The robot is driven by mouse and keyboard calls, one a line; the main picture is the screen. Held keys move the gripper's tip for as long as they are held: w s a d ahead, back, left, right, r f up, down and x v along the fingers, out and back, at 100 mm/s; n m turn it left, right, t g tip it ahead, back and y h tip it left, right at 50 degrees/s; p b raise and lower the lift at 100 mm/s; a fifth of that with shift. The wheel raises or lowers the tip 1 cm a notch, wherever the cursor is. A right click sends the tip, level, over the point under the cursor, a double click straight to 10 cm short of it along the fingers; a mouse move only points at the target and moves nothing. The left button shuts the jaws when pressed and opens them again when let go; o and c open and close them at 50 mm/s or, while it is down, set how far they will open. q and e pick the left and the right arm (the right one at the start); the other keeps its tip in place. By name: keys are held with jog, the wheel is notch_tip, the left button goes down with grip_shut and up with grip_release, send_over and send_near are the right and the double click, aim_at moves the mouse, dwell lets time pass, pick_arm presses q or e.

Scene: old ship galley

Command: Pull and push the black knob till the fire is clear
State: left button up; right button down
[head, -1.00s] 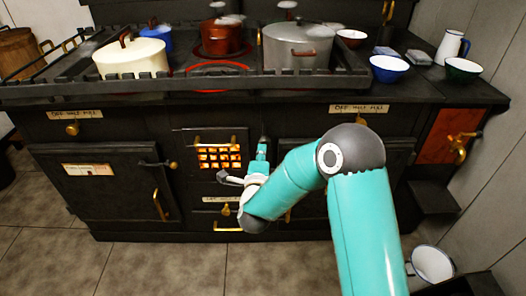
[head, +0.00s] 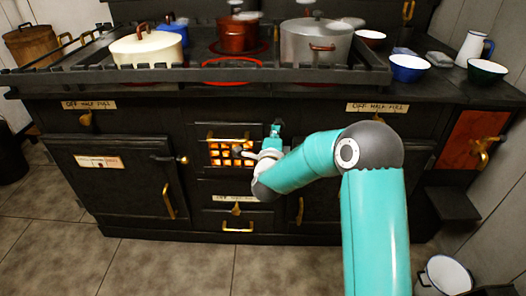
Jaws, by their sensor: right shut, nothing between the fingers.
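The fire glows orange behind a barred grate (head: 222,151) in the middle of the black stove's front. My right gripper (head: 243,152) is in front of the grate's right side, and its dark tips overlap the bars in the picture. It is shut and holds nothing. I cannot make out the black knob for certain; a dark shape by the fingertips could be the knob or part of the gripper, and my wrist hides the area just right of the grate. My left gripper is out of view.
A cream pot (head: 146,50), a red pot (head: 238,36) and a grey pot (head: 316,42) stand on the railed stove top. A closed oven door (head: 115,175) is left of the grate, and a drawer with a brass handle (head: 237,228) is below it.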

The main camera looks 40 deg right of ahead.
jog(key=shift+d+r, duration=0.2)
jog(key=shift+r, duration=0.05)
jog(key=b+v, duration=0.2)
jog(key=v, duration=1.2)
jog(key=shift+a+f, duration=0.15)
jog(key=shift+f, duration=0.15)
